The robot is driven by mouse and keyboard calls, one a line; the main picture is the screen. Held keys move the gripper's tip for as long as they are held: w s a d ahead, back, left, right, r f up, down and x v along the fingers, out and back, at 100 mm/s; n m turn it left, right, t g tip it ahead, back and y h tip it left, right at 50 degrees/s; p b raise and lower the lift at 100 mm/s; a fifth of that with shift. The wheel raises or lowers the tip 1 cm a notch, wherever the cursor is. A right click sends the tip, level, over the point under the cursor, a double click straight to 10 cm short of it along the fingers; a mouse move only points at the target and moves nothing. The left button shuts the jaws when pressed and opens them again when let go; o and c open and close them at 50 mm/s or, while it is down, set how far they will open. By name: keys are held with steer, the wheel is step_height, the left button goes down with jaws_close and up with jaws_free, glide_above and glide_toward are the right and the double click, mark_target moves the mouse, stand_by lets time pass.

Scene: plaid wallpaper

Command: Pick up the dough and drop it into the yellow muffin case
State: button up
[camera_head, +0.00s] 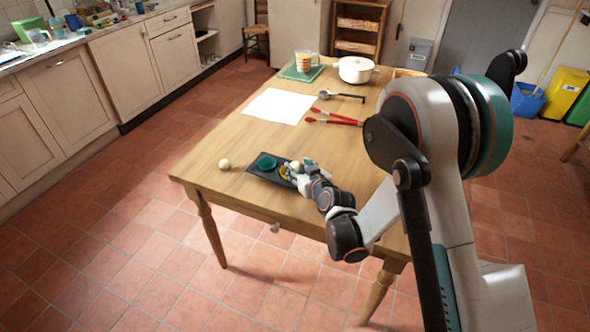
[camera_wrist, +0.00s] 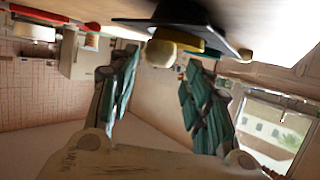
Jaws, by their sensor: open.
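The black muffin tray (camera_head: 256,176) lies near the table's front left edge. In it are a teal case (camera_head: 266,162), the yellow muffin case (camera_head: 284,172) and, partly hidden by my gripper, another teal one. A pale dough ball (camera_head: 295,165) shows at my fingertips beside the yellow case. In the upside-down wrist view the ball (camera_wrist: 160,53) overlaps the yellow case (camera_wrist: 192,42) and lies between the open fingers of my gripper (camera_wrist: 160,72). I cannot tell whether it touches the case or a finger. Another dough ball (camera_head: 224,163) sits on the table left of the tray.
A white sheet (camera_head: 276,106), red-handled utensils (camera_head: 332,117) and a dark ladle (camera_head: 342,96) lie further back on the wooden table (camera_head: 222,185). The left front corner is mostly clear.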

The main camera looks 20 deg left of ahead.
mark_target(295, 164)
steer(key=b+x, duration=0.1)
steer(key=x, duration=0.3)
steer(key=shift+d+f+b, duration=0.15)
steer(key=shift+d+b, duration=0.05)
steer(key=shift+b, duration=0.2)
steer(key=shift+w+a, duration=0.3)
steer(key=shift+w, duration=0.15)
steer(key=c, duration=0.9)
steer(key=shift+o, duration=0.2)
step_height(295, 164, up, 20)
steer(key=p, duration=0.7)
